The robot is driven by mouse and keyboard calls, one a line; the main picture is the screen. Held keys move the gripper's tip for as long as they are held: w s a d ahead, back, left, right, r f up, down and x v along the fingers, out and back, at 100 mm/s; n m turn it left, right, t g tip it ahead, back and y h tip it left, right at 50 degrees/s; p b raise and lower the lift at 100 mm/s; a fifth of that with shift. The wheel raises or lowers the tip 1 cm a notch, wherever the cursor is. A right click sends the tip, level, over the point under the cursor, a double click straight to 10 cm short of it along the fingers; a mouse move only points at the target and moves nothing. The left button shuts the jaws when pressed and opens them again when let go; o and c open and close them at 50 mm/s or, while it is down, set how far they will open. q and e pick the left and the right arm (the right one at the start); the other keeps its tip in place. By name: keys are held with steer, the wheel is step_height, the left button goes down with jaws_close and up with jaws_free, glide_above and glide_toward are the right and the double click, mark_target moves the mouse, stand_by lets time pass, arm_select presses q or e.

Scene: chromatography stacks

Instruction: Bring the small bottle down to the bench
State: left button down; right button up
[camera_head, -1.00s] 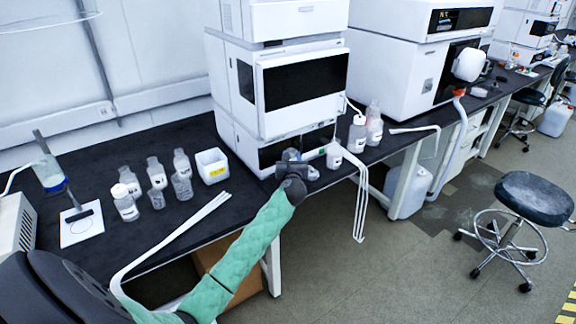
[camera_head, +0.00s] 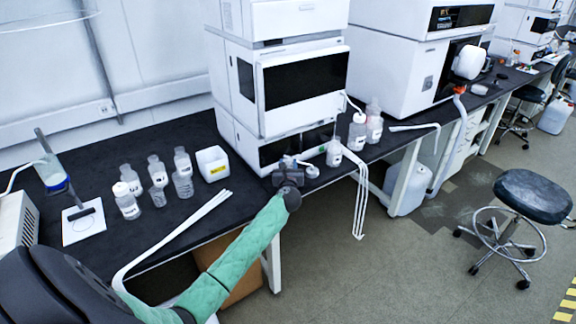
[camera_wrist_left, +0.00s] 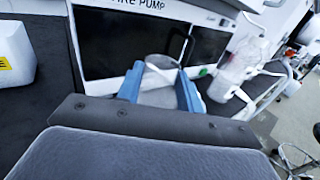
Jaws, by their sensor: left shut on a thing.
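My left gripper (camera_head: 288,172) is in front of the lower part of the white instrument stack, near the bench's front edge. In the left wrist view its two blue fingers (camera_wrist_left: 160,92) are shut on a small pale, translucent bottle (camera_wrist_left: 158,80), with a white curved strip at its top. In the head view the gripper and wrist largely hide this bottle, and I cannot tell whether its base touches anything. The black bench (camera_head: 190,222) lies below and to the left. My right gripper is in neither view.
A clear bottle (camera_head: 334,154) stands just right of the gripper. Two more bottles (camera_head: 357,132) stand beyond it. The instrument stack (camera_head: 285,90) is close behind. Several bottles (camera_head: 157,172) and a white bin (camera_head: 212,163) stand on the left. White tubing hangs over the front edge.

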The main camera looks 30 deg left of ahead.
arm_select(q)
steer(key=shift+f, duration=0.1)
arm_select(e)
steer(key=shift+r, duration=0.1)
arm_select(q)
steer(key=c, duration=1.2)
jaws_free()
steer(key=o, duration=0.3)
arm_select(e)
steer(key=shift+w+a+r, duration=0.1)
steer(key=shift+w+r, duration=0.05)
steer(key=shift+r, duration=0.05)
